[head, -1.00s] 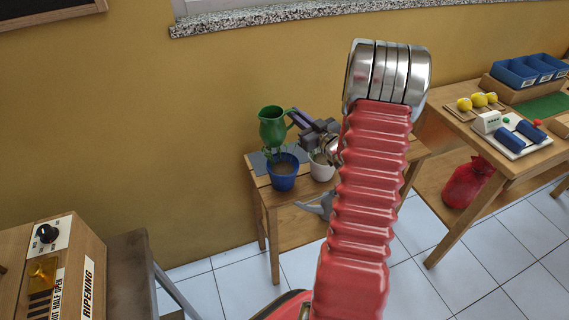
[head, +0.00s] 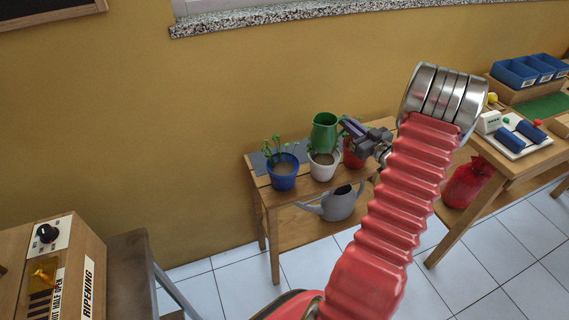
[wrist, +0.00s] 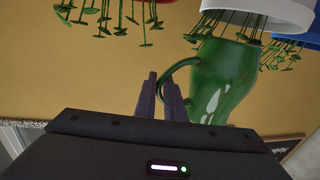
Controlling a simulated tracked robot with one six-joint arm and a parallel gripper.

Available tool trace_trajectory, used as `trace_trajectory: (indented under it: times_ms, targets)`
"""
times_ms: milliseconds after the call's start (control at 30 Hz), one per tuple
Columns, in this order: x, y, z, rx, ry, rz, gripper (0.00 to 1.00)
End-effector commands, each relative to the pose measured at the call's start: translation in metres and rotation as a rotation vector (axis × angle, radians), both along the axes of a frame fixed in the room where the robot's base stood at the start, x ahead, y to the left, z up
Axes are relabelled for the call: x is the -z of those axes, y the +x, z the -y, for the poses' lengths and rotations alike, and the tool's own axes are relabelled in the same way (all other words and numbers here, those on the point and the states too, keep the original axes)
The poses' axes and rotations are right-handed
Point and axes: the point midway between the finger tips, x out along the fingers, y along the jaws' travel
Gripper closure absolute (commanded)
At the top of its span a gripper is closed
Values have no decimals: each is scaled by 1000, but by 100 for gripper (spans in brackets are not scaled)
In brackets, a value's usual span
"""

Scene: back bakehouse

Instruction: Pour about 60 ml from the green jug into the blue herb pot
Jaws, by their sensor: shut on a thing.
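My gripper (head: 349,128) is shut on the handle of the green jug (head: 324,133). The jug is held roughly upright, its lower part by the plants of the white pot (head: 322,172); I cannot tell the exact gap. In the wrist view the jug (wrist: 228,75) hangs beside the fingers (wrist: 160,98), which close at its handle. The blue herb pot (head: 282,182), with soil and green sprigs, stands left of the white pot on the small wooden table. Its blue edge shows at the right of the wrist view (wrist: 302,38). The jug's contents are hidden.
A red pot (head: 354,160) stands right of the white pot, partly hidden by my gripper. A grey slab (head: 259,160) lies at the table's back left. A grey watering can (head: 342,204) is on the lower shelf. The wall (head: 200,110) is close behind.

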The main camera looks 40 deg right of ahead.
Motion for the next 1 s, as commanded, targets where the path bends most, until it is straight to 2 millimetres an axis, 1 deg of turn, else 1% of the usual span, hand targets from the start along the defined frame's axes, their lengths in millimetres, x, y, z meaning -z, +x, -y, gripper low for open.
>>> trace_trajectory:
  times_ms: [233, 467, 667, 933, 1000]
  targets:
    - [-2, 1, -1, 4, -7, 0, 100]
    - [-5, 3, -5, 9, -67, -17, 100]
    - [-11, 5, -13, 10, -173, -45, 100]
    - [-19, 9, -29, 11, -343, -94, 100]
    - [-26, 11, -34, 11, -389, -105, 100]
